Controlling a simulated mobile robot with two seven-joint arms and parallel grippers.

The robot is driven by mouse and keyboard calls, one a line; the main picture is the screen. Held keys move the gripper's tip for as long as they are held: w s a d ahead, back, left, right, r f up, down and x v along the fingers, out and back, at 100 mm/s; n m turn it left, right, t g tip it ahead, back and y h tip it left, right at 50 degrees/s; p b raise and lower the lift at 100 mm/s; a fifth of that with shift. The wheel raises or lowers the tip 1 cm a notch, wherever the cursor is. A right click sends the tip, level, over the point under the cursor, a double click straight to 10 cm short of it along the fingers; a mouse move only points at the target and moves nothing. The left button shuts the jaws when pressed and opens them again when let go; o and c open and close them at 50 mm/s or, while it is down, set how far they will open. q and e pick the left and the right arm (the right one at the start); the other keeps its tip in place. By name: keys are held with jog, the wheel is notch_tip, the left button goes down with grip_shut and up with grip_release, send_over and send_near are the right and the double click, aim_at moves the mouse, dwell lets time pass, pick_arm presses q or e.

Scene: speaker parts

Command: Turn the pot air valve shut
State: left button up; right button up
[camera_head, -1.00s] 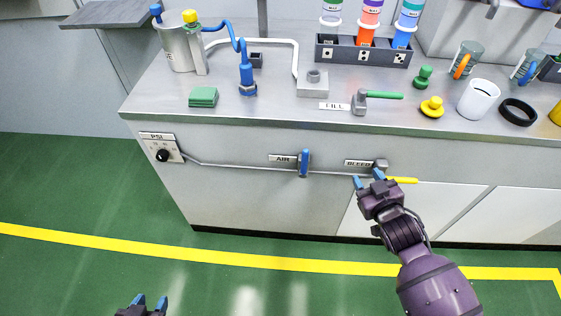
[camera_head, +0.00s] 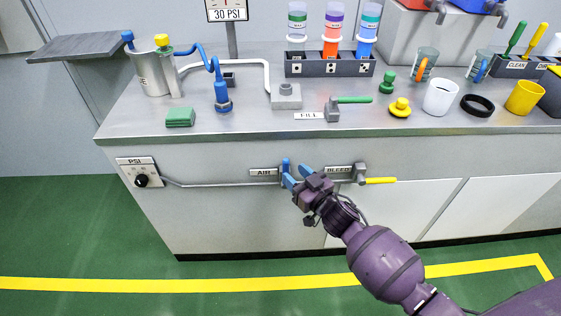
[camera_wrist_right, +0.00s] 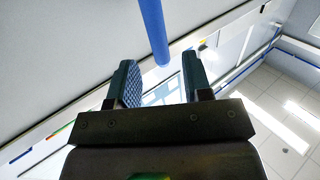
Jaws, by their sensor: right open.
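The valve labelled AIR has a blue handle (camera_head: 285,165) on the front face of the bench, standing upright. My right gripper (camera_head: 297,174) is at this handle, with its blue fingertips open. In the right wrist view the blue handle (camera_wrist_right: 154,30) comes down from the top edge, and its end lies between the two open fingers of my right gripper (camera_wrist_right: 160,80). I cannot tell whether a finger touches it. The fingers partly hide the valve in the head view. The metal pot (camera_head: 149,72) stands at the back left of the bench. My left gripper is out of view.
The BLEED valve with a yellow handle (camera_head: 380,180) is close to the right of my gripper. A PSI knob panel (camera_head: 138,171) is at the left of the bench front. A thin pipe (camera_head: 215,185) runs along the front. Bottles (camera_head: 331,25) and cups stand on top.

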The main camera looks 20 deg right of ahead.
aim_at(288, 167)
jog(key=b+x, duration=0.1)
jog(key=x, duration=0.4)
jog(key=shift+w+a+f, duration=0.15)
jog(key=shift+w, duration=0.2)
jog(key=shift+w+a, duration=0.1)
jog(key=shift+w, duration=0.3)
grip_shut()
